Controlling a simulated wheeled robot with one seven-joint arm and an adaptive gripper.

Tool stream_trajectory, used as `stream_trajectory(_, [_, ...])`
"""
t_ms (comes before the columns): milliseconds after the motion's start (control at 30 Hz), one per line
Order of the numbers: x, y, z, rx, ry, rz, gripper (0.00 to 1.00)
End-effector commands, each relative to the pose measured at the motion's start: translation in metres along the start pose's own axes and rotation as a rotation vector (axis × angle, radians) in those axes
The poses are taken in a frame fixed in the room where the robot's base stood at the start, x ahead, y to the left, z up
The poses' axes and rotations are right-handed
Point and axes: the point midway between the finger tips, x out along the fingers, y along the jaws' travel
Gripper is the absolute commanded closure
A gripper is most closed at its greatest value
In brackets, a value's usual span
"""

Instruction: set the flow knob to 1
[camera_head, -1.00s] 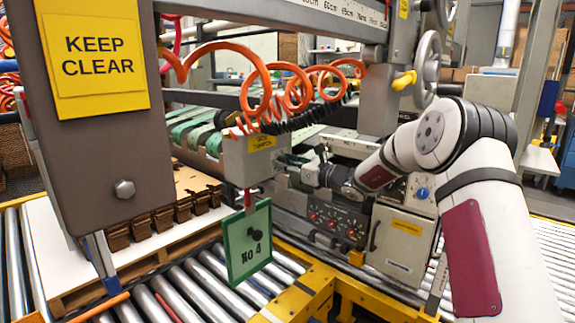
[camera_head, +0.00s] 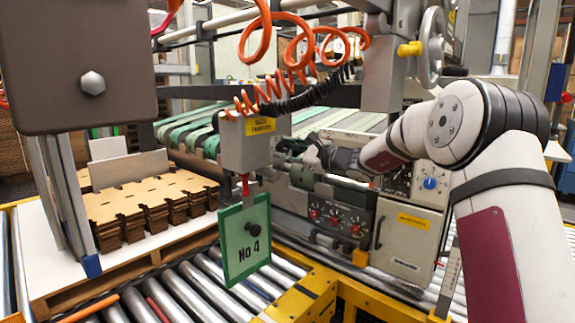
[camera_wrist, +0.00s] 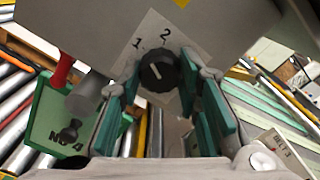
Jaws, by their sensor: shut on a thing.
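The flow knob (camera_wrist: 157,72) is a round black dial on a pale plate marked 1 and 2 (camera_wrist: 165,32) in the wrist view. The plate is on the grey box (camera_head: 247,148) that hangs in the middle of the head view. The 1 is at the knob's upper left and the 2 just above it. A light mark shows on the knob, but I cannot read its setting surely. My gripper (camera_wrist: 160,86) is shut on the knob, with a teal-padded finger on either side. In the head view the box hides the knob and my fingertips.
A green No 4 tag (camera_head: 245,240) hangs below the box, beside a red-and-grey pin. Orange coiled hoses (camera_head: 290,45) loop above it. A control panel (camera_head: 335,218) stands close under my arm. Rollers (camera_head: 190,290) and stacked cardboard blanks (camera_head: 150,200) lie to the left.

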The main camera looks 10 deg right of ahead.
Motion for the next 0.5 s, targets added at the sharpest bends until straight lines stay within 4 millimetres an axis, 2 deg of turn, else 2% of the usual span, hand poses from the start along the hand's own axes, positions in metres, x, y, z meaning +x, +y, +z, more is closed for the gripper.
stream_trajectory(200, [0.0002,0.0024,-0.003,-0.156,0.0,0.0,0.97])
stream_trajectory(500, [0.0002,0.0011,-0.0009,-0.276,0.0,0.001,0.97])
